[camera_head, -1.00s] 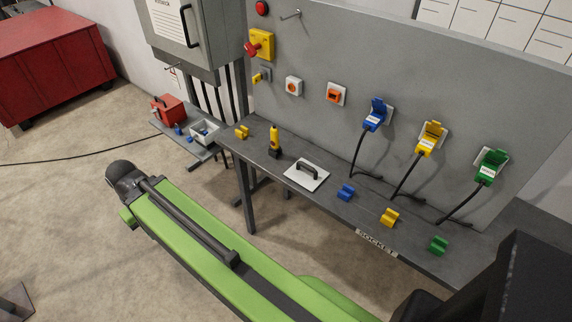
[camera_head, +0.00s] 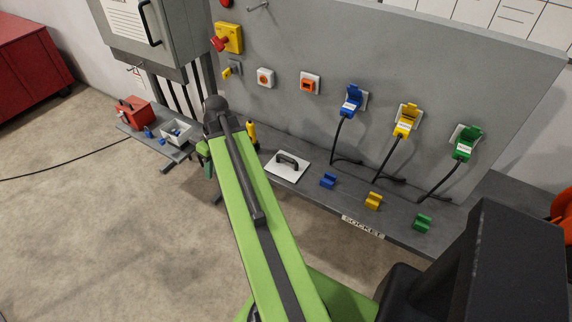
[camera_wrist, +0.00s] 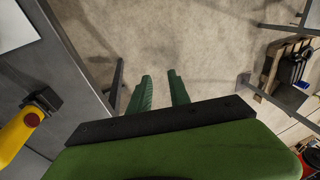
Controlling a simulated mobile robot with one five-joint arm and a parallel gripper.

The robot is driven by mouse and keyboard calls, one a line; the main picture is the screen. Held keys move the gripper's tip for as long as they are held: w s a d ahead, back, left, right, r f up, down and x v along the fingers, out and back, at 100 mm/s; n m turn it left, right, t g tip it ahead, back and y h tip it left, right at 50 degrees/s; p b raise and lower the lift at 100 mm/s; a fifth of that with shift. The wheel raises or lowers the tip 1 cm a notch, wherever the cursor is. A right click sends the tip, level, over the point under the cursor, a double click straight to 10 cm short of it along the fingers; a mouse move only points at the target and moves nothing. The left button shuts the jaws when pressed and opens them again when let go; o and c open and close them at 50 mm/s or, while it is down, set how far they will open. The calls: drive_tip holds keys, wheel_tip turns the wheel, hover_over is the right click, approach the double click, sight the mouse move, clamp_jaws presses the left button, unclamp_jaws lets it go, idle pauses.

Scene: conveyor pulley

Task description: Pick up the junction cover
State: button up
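The junction cover, seemingly the white plate with a black handle (camera_head: 288,165), lies flat on the grey bench, just right of my arm's end in the head view. Part of a white plate, likely the same one, shows at the top left of the wrist view (camera_wrist: 14,28). My gripper (camera_wrist: 160,75) has its two green fingers apart with only floor between them. It is off the bench's front edge and touches nothing. In the head view it is mostly hidden behind my arm's end.
A yellow tool (camera_wrist: 18,132) stands on the bench near my gripper, partly hidden in the head view. Blue (camera_head: 328,180), yellow (camera_head: 373,201) and green (camera_head: 422,223) clips lie along the bench (camera_head: 400,232). Cabled sockets line the panel behind. A low side table holds a red box (camera_head: 133,112).

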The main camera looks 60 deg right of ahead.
drive_tip(key=s+d+r+t, duration=0.1)
drive_tip(key=s+d+t, duration=0.1)
drive_tip(key=s+d, duration=0.9)
drive_tip(key=r+t, duration=0.1)
hover_over(286, 157)
drive_tip(key=s+d, duration=0.2)
drive_tip(key=s, duration=0.1)
drive_tip(key=b+x, duration=0.7)
drive_tip(key=x, duration=0.1)
drive_tip(key=shift+a+r, duration=0.1)
drive_tip(key=shift+r, duration=0.15)
clamp_jaws()
